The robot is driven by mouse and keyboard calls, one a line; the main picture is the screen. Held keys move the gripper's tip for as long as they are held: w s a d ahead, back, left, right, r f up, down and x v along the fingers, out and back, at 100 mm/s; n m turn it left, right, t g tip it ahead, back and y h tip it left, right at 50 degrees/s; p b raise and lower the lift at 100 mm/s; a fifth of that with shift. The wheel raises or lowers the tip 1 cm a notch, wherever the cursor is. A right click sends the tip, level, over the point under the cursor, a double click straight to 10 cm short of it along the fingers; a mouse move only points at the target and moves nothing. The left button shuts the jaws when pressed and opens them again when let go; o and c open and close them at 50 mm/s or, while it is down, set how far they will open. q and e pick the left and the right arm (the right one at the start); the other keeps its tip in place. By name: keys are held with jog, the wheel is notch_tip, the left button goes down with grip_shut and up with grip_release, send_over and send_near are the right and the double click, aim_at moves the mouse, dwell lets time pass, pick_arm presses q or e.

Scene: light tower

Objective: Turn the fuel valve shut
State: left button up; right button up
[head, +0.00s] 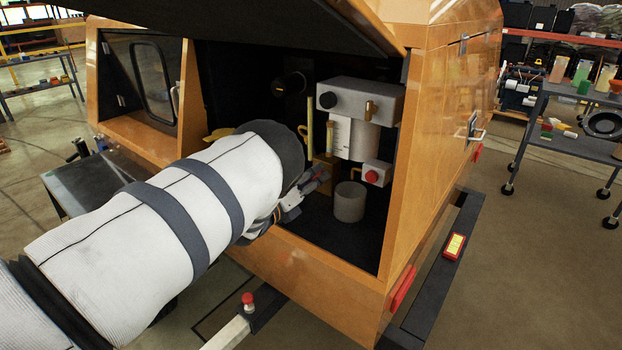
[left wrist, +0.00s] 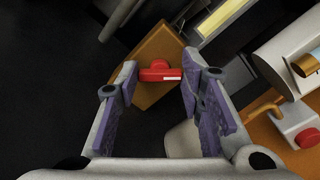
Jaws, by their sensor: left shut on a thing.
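The fuel valve (left wrist: 161,71) shows in the left wrist view as a red handle with a white mark, in front of an orange-brown block. My left gripper (left wrist: 160,82) has its two purple-padded fingers on either side of the red handle, shut on it at the tips. In the head view my left gripper (head: 312,184) reaches into the open orange cabinet (head: 325,271). There the fingers and my sleeved arm hide the valve handle. My right gripper is in neither view.
Right of my gripper are a grey filter housing (head: 361,102), a small box with a red button (head: 372,176) and a grey cup (head: 349,202). The raised dark lid (head: 270,22) hangs above. A cart (head: 575,135) stands at right.

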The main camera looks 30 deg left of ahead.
pick_arm(q)
jog(key=n, duration=0.8)
jog(key=shift+f+n+p, duration=0.2)
jog(key=shift+n+p, duration=0.1)
dwell(0.4)
jog(key=o, duration=1.2)
jog(key=shift+c, duration=0.2)
jog(key=s+a, duration=0.1)
jog(key=s, duration=1.1)
